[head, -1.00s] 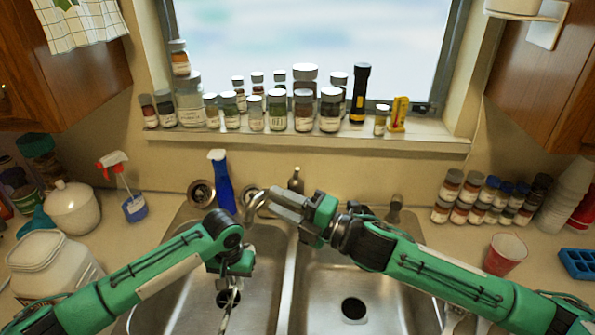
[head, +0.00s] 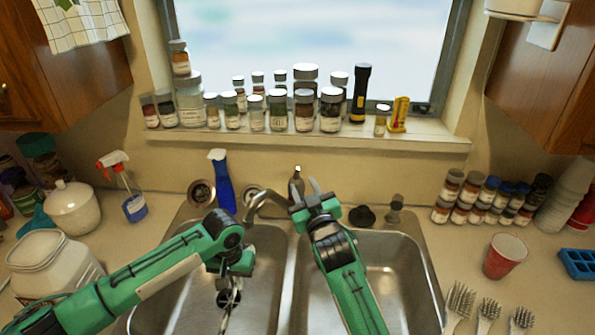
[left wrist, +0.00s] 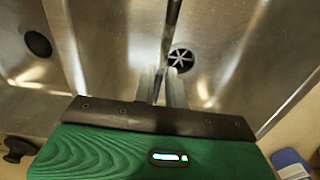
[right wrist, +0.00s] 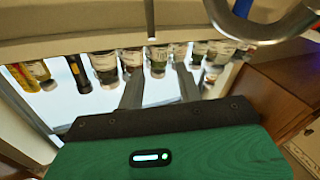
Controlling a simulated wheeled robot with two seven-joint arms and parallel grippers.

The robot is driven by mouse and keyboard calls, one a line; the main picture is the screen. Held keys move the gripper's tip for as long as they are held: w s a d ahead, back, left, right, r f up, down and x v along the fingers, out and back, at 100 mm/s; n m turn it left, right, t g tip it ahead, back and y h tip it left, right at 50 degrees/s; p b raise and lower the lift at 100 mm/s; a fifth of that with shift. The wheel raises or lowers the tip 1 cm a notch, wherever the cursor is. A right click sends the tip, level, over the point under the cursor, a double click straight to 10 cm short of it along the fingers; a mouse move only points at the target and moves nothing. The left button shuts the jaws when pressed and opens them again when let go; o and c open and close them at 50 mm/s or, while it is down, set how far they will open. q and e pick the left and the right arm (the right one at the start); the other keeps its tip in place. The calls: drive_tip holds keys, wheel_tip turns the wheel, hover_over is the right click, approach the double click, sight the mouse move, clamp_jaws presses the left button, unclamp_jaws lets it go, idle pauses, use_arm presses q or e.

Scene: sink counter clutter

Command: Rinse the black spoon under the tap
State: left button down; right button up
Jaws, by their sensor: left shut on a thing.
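My left gripper (head: 236,270) is over the left basin (head: 185,300), shut on the black spoon. In the left wrist view the spoon's dark handle (left wrist: 171,25) runs between the fingers (left wrist: 160,85), above the drain; the rest of it is hard to make out. The metal tap (head: 262,204) stands behind the basins, its spout towards the left basin. I see no water flowing. My right gripper (head: 305,188) is open and empty beside the tap's right side, fingers pointing to the window. The tap's curved metal (right wrist: 250,25) also shows in the right wrist view.
Several jars and a flashlight (head: 360,95) line the windowsill. The right basin (head: 390,270) looks empty. A red cup (head: 504,256) and several brushes (head: 488,312) are on the right counter.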

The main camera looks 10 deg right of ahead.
sight(298, 173)
drive_tip(key=w+f, duration=0.1)
drive_tip(key=w, duration=0.3)
drive_tip(key=w+f+m+h, duration=0.1)
drive_tip(key=w, duration=0.3)
drive_tip(key=w+f+m, duration=0.1)
drive_tip(key=w, duration=0.3)
drive_tip(key=shift+a+g, duration=0.25)
drive_tip(key=shift+g, duration=0.05)
clamp_jaws()
